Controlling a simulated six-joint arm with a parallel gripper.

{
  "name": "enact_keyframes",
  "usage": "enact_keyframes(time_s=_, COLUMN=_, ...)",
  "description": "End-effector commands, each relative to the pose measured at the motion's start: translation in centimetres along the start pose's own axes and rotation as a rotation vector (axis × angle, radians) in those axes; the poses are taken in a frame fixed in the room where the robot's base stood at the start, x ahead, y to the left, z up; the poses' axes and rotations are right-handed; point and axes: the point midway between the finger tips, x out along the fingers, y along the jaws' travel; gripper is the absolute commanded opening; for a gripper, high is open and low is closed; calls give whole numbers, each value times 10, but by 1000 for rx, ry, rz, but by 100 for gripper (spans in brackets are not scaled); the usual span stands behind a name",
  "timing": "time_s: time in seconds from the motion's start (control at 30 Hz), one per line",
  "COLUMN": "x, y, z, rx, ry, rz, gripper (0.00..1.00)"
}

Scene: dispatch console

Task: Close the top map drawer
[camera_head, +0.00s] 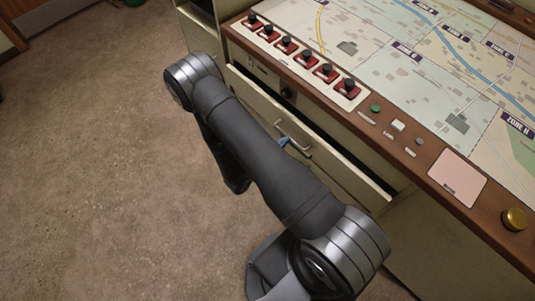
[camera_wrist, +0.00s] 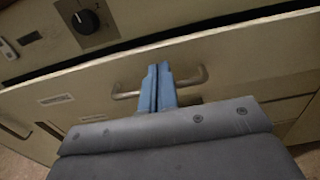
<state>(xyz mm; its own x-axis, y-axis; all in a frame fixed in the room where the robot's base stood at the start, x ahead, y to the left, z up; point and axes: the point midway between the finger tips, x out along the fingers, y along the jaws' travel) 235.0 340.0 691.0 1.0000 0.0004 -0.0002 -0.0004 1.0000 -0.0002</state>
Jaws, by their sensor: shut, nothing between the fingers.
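The top map drawer (camera_head: 345,163) is a cream drawer under the console top, and it stands partly pulled out with a dark gap above its front. Its front (camera_wrist: 235,60) also shows in the wrist view, with a metal bar handle (camera_wrist: 187,82). The handle (camera_head: 293,136) shows in the head view too. My gripper (camera_wrist: 158,72) has blue fingers, shut together with nothing between them. The fingertips lie in front of the handle's middle in the wrist view; whether they touch the drawer I cannot tell. In the head view my arm hides part of the drawer front.
The console top carries a zone map (camera_head: 400,60), a row of red switches (camera_head: 305,58), a pink note (camera_head: 457,178) and a brass knob (camera_head: 514,219). A black dial (camera_wrist: 87,21) sits on the panel above the drawer. The brown floor (camera_head: 90,150) at left is clear.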

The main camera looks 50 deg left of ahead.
Motion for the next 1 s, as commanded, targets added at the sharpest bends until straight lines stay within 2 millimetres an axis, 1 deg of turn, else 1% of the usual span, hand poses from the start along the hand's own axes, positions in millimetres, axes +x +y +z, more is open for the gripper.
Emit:
enact_keyframes(time_s=0.03, x=-10, y=1, z=0, rx=0, ry=0, rz=5, gripper=0)
enact_keyframes(time_s=0.3, x=-51, y=1, z=0, rx=1, ry=0, rz=4, gripper=0)
enact_keyframes(time_s=0.5, x=-71, y=0, z=0, rx=1, ry=0, rz=2, gripper=0)
enact_keyframes(time_s=0.63, x=-77, y=-3, z=-1, rx=-1, ry=0, rz=1, gripper=0)
enact_keyframes(time_s=0.67, x=-78, y=-8, z=-1, rx=-3, ry=0, rz=2, gripper=0)
enact_keyframes(time_s=0.73, x=-80, y=-24, z=-3, rx=-7, ry=-1, rz=1, gripper=0)
enact_keyframes(time_s=0.8, x=-79, y=-31, z=-4, rx=-3, ry=0, rz=0, gripper=0)
enact_keyframes(time_s=0.93, x=-73, y=-30, z=-4, rx=-1, ry=0, rz=-3, gripper=0)
enact_keyframes(time_s=1.0, x=-66, y=-30, z=-4, rx=-1, ry=0, rz=-4, gripper=0)
